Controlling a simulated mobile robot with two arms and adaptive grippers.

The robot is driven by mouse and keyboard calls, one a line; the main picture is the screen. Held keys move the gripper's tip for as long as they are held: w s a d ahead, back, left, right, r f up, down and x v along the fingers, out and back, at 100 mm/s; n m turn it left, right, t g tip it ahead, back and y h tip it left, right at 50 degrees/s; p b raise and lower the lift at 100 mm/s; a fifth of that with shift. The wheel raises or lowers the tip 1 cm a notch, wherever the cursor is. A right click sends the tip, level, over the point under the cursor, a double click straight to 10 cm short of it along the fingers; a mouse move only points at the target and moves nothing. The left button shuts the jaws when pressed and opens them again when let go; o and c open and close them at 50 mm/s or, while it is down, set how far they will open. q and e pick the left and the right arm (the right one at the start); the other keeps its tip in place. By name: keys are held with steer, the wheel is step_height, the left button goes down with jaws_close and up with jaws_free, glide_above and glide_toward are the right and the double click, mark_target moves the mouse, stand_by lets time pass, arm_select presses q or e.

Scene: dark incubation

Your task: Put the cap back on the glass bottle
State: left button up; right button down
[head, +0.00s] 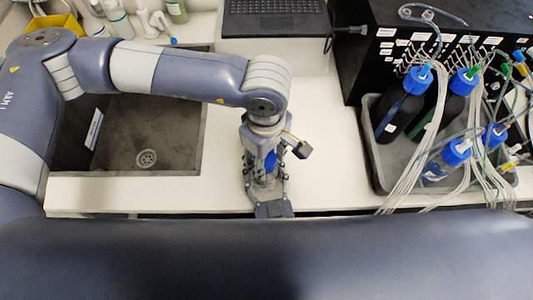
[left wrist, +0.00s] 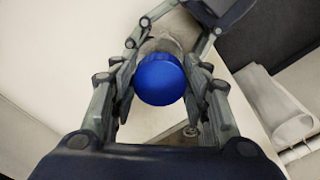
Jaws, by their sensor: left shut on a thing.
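My left gripper (head: 266,172) points down over the white counter, right of the sink. Its two fingers are closed on the sides of a blue cap (left wrist: 160,79), which shows in the middle of the left wrist view. A little of the blue cap also shows between the fingers in the head view (head: 270,160). Past the cap in the left wrist view is a clear, rounded glass shape (left wrist: 161,43), likely the glass bottle, mostly hidden by cap and fingers. I cannot tell whether the cap touches it. My right gripper is not in view.
A sink (head: 170,122) lies to the left. A grey tray (head: 383,178) with several blue-capped bottles and tubing stands at the right, before a black box (head: 368,55). A laptop (head: 275,18) is at the back. The counter between gripper and tray is clear.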

arm_select(q)
steer(key=m, duration=0.6)
steer(key=shift+a, duration=0.1)
steer(key=o, duration=1.2)
steer(key=shift+r, duration=2.3)
steer(key=shift+c, duration=0.5)
